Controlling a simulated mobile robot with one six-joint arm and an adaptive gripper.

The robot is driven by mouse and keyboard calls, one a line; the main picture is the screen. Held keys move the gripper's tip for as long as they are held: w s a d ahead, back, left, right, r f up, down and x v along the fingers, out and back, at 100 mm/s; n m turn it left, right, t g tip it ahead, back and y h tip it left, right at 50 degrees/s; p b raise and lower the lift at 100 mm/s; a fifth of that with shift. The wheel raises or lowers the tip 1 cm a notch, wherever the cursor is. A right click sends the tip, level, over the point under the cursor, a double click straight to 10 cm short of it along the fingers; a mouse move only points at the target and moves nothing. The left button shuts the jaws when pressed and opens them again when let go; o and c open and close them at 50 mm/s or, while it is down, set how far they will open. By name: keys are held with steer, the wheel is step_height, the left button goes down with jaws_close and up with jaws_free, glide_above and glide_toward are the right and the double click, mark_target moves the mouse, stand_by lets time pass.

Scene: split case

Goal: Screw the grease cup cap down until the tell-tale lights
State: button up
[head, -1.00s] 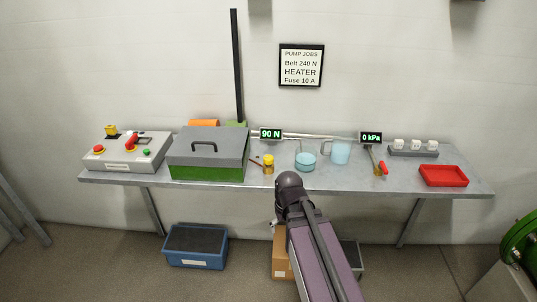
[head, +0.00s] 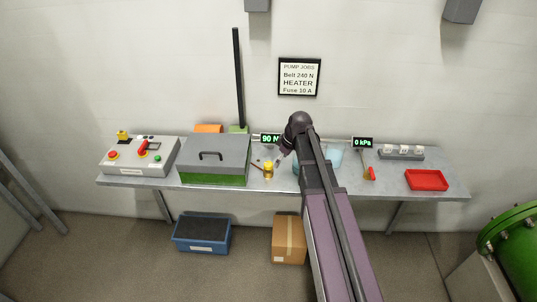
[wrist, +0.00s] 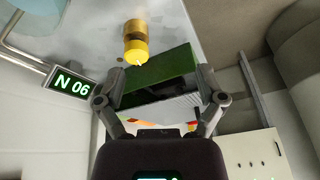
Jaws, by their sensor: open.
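The yellow grease cup (head: 268,170) stands upright on the bench, right of the green case with the grey lid. In the wrist view the grease cup (wrist: 134,50) is a yellow cylinder with a wider cap, near the top and left of centre. My gripper (wrist: 163,74) is open, its fingers spread and nothing between them. In the head view my gripper (head: 281,158) hangs above the bench, close to the cup's upper right and apart from it. I cannot make out a lit tell-tale on the cup.
The case (head: 214,160) stands close left of the cup. Beakers (head: 334,157) stand to the right, partly hidden. A red tray (head: 427,180) is far right.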

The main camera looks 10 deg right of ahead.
mark_target(269, 164)
steer(key=w+d+r+n+p, duration=0.1)
steer(key=w+r+n+p, duration=0.1)
steer(key=w+r+p, duration=0.1)
step_height(269, 164, up, 2)
steer(key=shift+w+d+t+y, duration=0.25)
steer(key=shift+w+t+y, duration=0.15)
steer(key=shift+w, duration=0.35)
steer(key=shift+f, duration=0.1)
steer(key=b+x, duration=1.2)
steer(key=x, duration=0.1)
steer(key=shift+a+f, duration=0.1)
steer(key=shift+f, duration=0.25)
steer(key=shift+b, duration=0.3)
steer(key=c, duration=1.1)
